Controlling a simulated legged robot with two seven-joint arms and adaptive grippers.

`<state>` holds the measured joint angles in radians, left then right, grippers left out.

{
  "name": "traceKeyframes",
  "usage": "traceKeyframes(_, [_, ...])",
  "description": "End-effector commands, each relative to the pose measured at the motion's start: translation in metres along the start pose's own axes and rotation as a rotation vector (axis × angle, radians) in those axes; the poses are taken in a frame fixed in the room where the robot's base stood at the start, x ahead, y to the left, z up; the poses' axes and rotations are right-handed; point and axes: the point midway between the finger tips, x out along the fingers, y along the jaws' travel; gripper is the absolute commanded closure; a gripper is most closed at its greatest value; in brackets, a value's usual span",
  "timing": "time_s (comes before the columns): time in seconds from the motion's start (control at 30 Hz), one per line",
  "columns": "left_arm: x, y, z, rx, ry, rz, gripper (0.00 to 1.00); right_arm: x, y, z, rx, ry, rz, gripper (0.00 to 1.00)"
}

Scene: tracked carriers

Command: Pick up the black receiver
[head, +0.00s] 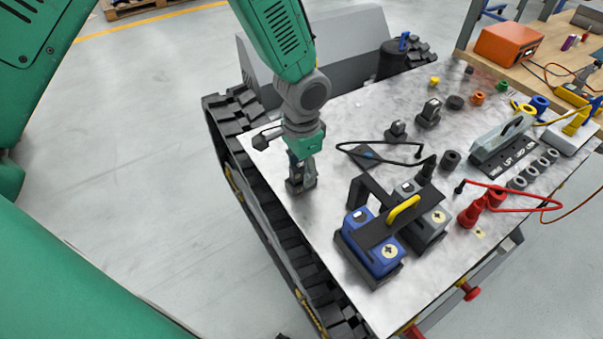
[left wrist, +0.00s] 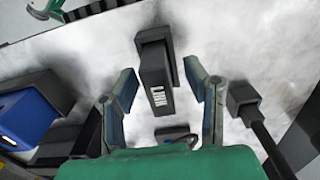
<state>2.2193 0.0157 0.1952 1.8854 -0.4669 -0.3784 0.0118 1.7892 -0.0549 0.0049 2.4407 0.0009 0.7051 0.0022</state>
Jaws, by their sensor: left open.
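The black receiver appears to be the dark upright block (left wrist: 157,80) with white lettering on it, standing on a wider dark base on the light worktop. In the head view this block (head: 301,184) sits near the worktop's left edge, partly covered by my gripper. My left gripper (head: 301,163) is right above it, pointing down. In the left wrist view my left gripper (left wrist: 164,80) is open, with one finger on each side of the block and visible gaps between. My right gripper is not in view.
A blue and grey battery carrier with a yellow handle (head: 403,210) stands close by on the right. A black cable (head: 375,143) lies behind it. Red connectors (head: 484,203) and a grey device (head: 500,138) are farther right. The worktop's left edge borders a black track (head: 262,190).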

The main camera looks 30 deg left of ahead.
Motion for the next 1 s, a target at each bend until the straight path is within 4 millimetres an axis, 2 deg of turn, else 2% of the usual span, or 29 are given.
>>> traceKeyframes(0.07, [0.000, 0.000, 0.000, 0.000, 0.000, 0.001, 0.62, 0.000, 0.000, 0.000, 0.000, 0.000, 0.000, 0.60])
traceKeyframes(0.1, [0.000, -0.001, 0.001, 0.000, 0.001, 0.001, 0.76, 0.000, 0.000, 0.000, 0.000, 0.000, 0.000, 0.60])
traceKeyframes(0.17, [0.000, -0.001, 0.001, 0.000, 0.001, 0.002, 0.97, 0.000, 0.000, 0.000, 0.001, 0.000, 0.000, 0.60])
traceKeyframes(0.2, [0.000, -0.001, 0.001, 0.000, 0.001, 0.002, 1.00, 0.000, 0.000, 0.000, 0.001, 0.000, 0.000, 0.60])
traceKeyframes(0.57, [-0.004, -0.002, 0.001, -0.001, 0.000, 0.002, 1.00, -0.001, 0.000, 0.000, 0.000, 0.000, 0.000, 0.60])
traceKeyframes(0.67, [-0.018, -0.003, 0.000, -0.002, 0.003, 0.000, 1.00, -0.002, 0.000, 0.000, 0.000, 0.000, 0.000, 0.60])
traceKeyframes(1.0, [-0.084, -0.002, 0.000, -0.001, 0.004, 0.001, 1.00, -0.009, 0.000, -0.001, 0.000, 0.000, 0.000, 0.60])
